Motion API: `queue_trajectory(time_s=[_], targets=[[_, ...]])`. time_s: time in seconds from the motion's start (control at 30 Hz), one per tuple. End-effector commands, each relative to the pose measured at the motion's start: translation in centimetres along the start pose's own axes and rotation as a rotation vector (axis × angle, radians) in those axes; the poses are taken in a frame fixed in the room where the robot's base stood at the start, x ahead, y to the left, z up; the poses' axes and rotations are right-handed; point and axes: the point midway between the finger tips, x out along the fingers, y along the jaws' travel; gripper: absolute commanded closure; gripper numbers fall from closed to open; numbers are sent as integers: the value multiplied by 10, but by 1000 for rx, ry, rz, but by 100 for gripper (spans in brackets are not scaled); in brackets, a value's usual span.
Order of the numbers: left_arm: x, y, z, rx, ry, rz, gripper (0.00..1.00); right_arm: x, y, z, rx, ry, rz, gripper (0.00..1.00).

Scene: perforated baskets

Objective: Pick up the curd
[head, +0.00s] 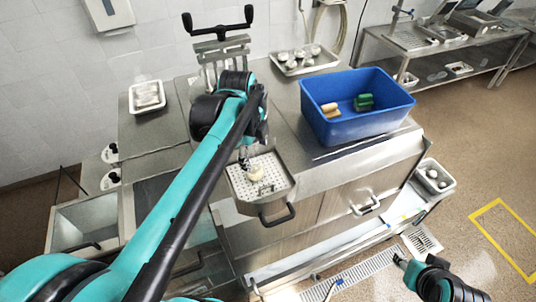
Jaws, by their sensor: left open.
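The curd (257,175) looks like a small pale, cream-coloured lump. It sits in a perforated metal basket (280,187) at the front of the steel workstation. My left gripper (246,164) is open just above and beside the curd, pointing down into the basket. It partly hides the curd, and I cannot tell whether it touches it. My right gripper (399,259) is low at the bottom right, far from the basket, too small to tell whether it is open or shut.
A blue bin (362,130) with yellowish and green items stands right of the basket. A metal tray (305,70) with several pale pieces lies at the back, and another tray (147,107) lies at the left. A handle (278,217) sticks out in front of the basket.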

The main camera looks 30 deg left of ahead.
Motion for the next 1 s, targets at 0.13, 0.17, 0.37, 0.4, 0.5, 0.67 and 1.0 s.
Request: queue_trajectory(time_s=[0.13,0.17,0.37,0.4,0.5,0.67,1.0], targets=[[13,1,1,6,0,2,28,-1,0,0,0,-1,0,57],[16,1,1,5,0,2,28,-2,0,0,0,-1,0,57],[37,0,2,4,0,1,28,-6,0,-3,0,-1,0,57],[42,-1,3,4,0,1,28,-8,0,-5,0,-1,0,57],[57,-1,5,3,0,1,28,-11,0,-7,0,-1,0,57],[74,0,4,3,0,1,28,-12,0,-8,0,-1,0,57],[77,0,4,3,0,1,49,-12,0,-7,0,-1,0,57]])
